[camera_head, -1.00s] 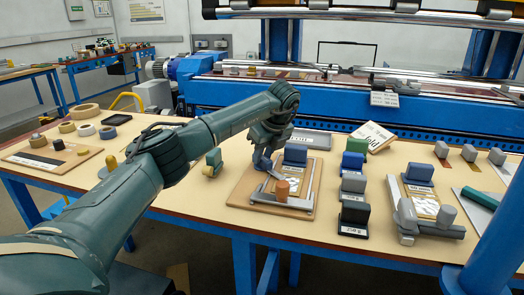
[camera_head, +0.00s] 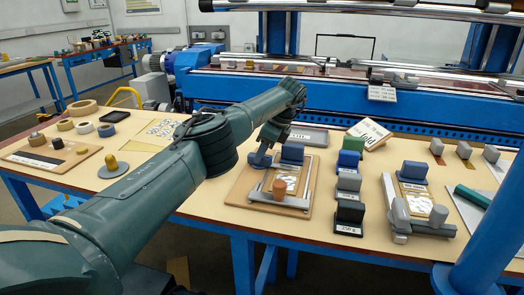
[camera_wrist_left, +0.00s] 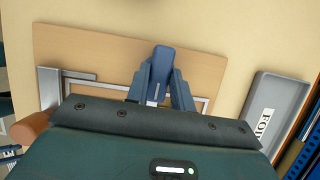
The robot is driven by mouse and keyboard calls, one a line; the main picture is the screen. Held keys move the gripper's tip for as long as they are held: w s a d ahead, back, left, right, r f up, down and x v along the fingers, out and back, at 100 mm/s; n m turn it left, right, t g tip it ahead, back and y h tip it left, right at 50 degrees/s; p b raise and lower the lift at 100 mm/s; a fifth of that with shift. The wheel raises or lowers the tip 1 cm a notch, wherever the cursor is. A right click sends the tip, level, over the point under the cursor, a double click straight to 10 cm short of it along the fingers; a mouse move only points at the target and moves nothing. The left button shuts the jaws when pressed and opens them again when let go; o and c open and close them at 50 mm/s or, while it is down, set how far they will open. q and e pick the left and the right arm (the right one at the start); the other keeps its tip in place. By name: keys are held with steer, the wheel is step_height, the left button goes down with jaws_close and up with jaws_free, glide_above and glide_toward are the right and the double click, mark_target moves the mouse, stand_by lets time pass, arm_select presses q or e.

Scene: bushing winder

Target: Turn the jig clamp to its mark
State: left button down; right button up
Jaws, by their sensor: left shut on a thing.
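The jig is a wooden board (camera_head: 240,190) with a grey metal frame, a blue block (camera_head: 292,153) at its back and an orange-brown cylinder (camera_head: 279,188) at its front. The board (camera_wrist_left: 110,45) also fills much of the left wrist view. The clamp's lower part and any mark are hidden. My right gripper is out of view.
A second jig (camera_head: 418,203) stands to the right, past a row of blocks (camera_head: 348,182). A grey tray (camera_head: 308,137) lies behind the first jig. A blue column (camera_head: 490,240) blocks the right front. Tape rolls (camera_head: 82,107) lie far left.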

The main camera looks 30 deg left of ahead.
arm_select(q)
steer(key=shift+n, duration=0.3)
stand_by(0.5)
steer(key=c, duration=1.2)
jaws_free()
steer(key=shift+r, duration=0.1)
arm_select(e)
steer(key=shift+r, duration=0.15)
